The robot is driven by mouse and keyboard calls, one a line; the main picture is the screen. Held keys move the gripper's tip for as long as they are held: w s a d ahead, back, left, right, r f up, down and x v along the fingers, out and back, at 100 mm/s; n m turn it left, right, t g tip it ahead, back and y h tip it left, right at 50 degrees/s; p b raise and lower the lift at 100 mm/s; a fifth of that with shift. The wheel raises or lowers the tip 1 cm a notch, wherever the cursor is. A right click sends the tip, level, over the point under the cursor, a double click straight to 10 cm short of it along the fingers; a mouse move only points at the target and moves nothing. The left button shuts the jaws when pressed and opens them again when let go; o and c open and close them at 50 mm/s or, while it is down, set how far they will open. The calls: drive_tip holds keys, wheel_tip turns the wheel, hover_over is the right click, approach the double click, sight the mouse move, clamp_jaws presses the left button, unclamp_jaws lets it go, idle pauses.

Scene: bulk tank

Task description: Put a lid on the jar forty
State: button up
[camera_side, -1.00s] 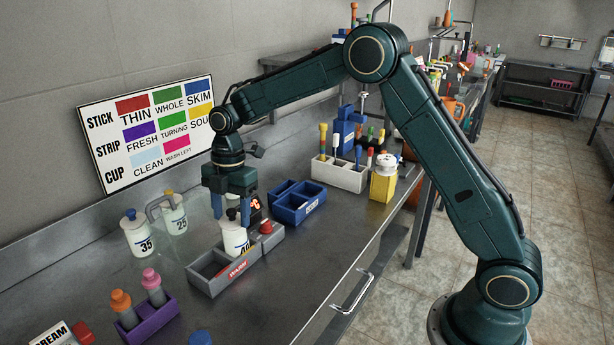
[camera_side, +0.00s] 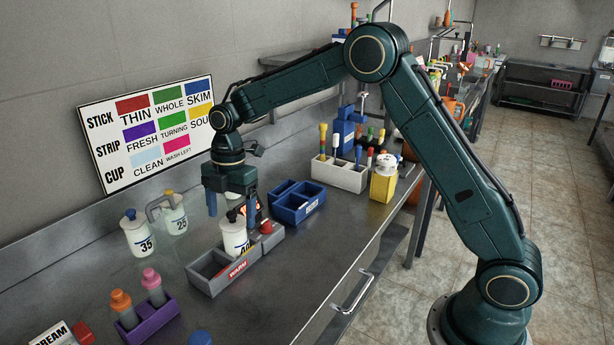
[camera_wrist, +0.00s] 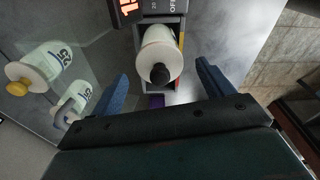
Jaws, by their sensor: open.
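The white jar forty (camera_side: 235,241) stands upright in the far compartment of a grey tray (camera_side: 212,287) marked WARM; its number is partly hidden. A lid with a black knob (camera_side: 233,215) sits on its top. In the wrist view the jar (camera_wrist: 156,42) is seen from above, with the black knob (camera_wrist: 160,74) near the middle between my fingers. My gripper (camera_side: 231,214) points down over the jar, its fingers spread on either side of the knob and apart from it. It is open and empty, and it also shows in the wrist view (camera_wrist: 163,73).
White jars 35 (camera_side: 138,238) and 25 (camera_side: 175,219) stand to the left. A lit display (camera_wrist: 128,8) is beside the tray. A blue bin (camera_side: 298,207), a white rack (camera_side: 339,175) and a yellow container (camera_side: 383,182) stand to the right. A purple holder (camera_side: 148,318) is in front.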

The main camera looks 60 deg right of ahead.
wheel_tip(320, 180, up, 13)
drive_tip(key=d, duration=0.1)
drive_tip(key=shift+w+d, duration=0.15)
drive_tip(key=shift+d, duration=0.15)
idle(0.4)
drive_tip(key=shift+r, duration=0.15)
idle(0.5)
drive_tip(key=s+r+m+t, duration=0.2)
drive_tip(key=s+r+m, duration=0.25)
drive_tip(key=s, duration=0.45)
drive_tip(key=s+r+m+t, duration=0.1)
drive_tip(key=s+r+m, duration=0.2)
drive_tip(key=s+m, duration=0.4)
drive_tip(key=s+d+f+m+t, duration=0.1)
drive_tip(key=s+d+f+m, duration=0.1)
drive_tip(key=s, duration=0.7)
drive_tip(key=s+d+f+m+t+h, duration=0.1)
drive_tip(key=s+d+f+m, duration=0.1)
drive_tip(key=s+f+m, duration=0.2)
drive_tip(key=s+m, duration=0.3)
drive_tip(key=s, duration=0.2)
drive_tip(key=shift+d+f+t, duration=0.25)
drive_tip(key=shift+f+t, duration=0.15)
